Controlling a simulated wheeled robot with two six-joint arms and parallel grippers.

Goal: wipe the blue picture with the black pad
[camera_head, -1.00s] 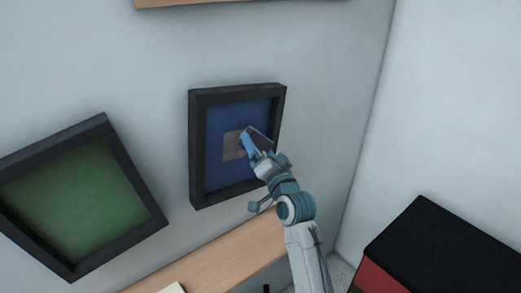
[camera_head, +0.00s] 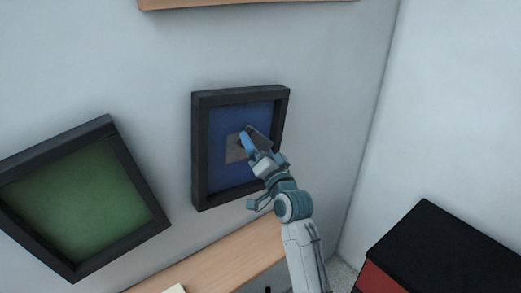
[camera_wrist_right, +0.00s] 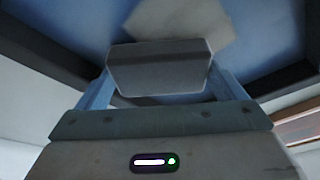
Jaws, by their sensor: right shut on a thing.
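My right gripper (camera_head: 253,140) is in front of the picture, just right of the patch. It is shut on the black pad (camera_head: 262,139), which looks dark grey in the wrist view (camera_wrist_right: 158,70), held between the two blue fingers. There the grey patch (camera_wrist_right: 185,18) shows just beyond the pad. I cannot tell whether the pad touches the picture. My left gripper is not in view.
A green picture (camera_head: 78,205) in a black frame hangs tilted at the left. A wooden ledge (camera_head: 215,258) runs below the pictures. A black and red box-like thing (camera_head: 450,250) stands at the lower right, near the wall corner. The wall around the blue picture is clear.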

